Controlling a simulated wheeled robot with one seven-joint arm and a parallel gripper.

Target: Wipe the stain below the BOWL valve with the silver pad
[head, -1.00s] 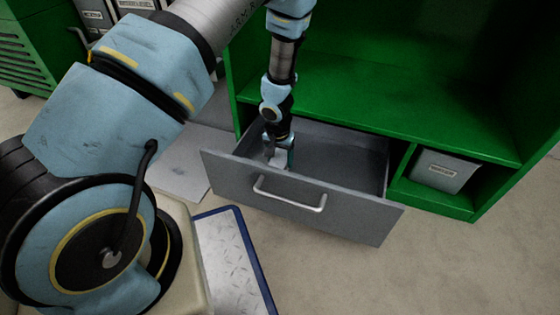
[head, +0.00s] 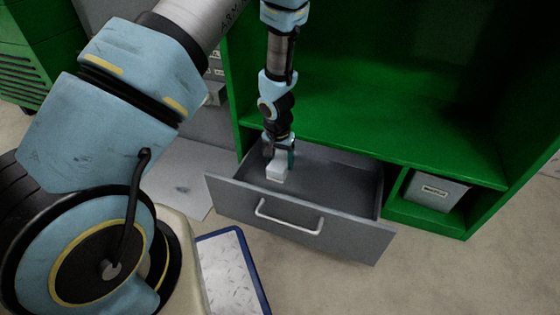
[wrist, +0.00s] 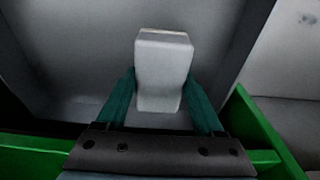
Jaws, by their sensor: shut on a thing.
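My gripper (head: 278,157) is in the left part of the open grey drawer (head: 285,222). It is shut on a pale silver-white block, the pad (head: 277,172). In the wrist view the pad (wrist: 162,70) sits between the two green fingers (wrist: 160,100), with the drawer's inside behind it. I cannot tell whether the pad touches the drawer floor. The valve named BOWL and the stain below it cannot be made out in these frames.
The green cabinet (head: 360,135) stands over and behind the drawer. A grey labelled bin (head: 436,190) sits in the cubby to the right. A tread-plate platform with a blue edge (head: 232,275) lies in front. Bare floor is free at the lower right.

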